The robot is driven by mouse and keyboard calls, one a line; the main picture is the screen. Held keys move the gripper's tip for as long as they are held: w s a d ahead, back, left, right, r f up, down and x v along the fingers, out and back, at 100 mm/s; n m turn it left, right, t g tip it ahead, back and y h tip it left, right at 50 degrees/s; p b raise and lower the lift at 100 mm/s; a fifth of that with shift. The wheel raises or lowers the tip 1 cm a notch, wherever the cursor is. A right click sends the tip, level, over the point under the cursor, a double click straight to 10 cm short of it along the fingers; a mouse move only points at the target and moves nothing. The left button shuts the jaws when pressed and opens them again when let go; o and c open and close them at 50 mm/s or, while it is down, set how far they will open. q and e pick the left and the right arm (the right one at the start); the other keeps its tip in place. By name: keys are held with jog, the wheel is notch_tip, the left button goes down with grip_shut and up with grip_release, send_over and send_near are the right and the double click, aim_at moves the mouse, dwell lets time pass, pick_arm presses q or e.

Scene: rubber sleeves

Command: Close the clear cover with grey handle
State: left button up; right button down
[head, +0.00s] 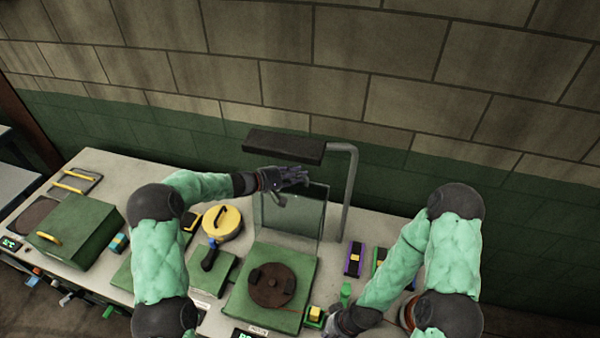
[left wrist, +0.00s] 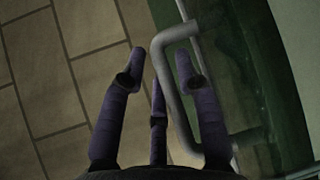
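The clear cover (head: 288,222) stands raised, about upright, at the back of a green box (head: 243,290) with a brown disc (head: 272,286) on top. My left gripper (head: 292,178) is at the cover's top edge. In the left wrist view the grey handle (left wrist: 168,88) is a bent bar on the cover's edge. The left gripper's fingers (left wrist: 160,72) are spread, with the handle seen between them; I cannot tell whether they touch it. The handle is mostly hidden in the head view. My right gripper (head: 343,322) is low at the front right; its fingers are unclear.
A grey post with a dark lamp-like head (head: 287,145) stands just behind the cover. A yellow round lid (head: 222,222) and a green box with yellow handle (head: 73,232) are to the left. Purple (head: 354,259) and green blocks are to the right. A brick wall is behind.

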pick_arm(q)
jog(key=shift+w+d+f, duration=0.2)
jog(key=shift+w+d, duration=0.05)
jog(key=shift+d, duration=0.4)
grip_shut()
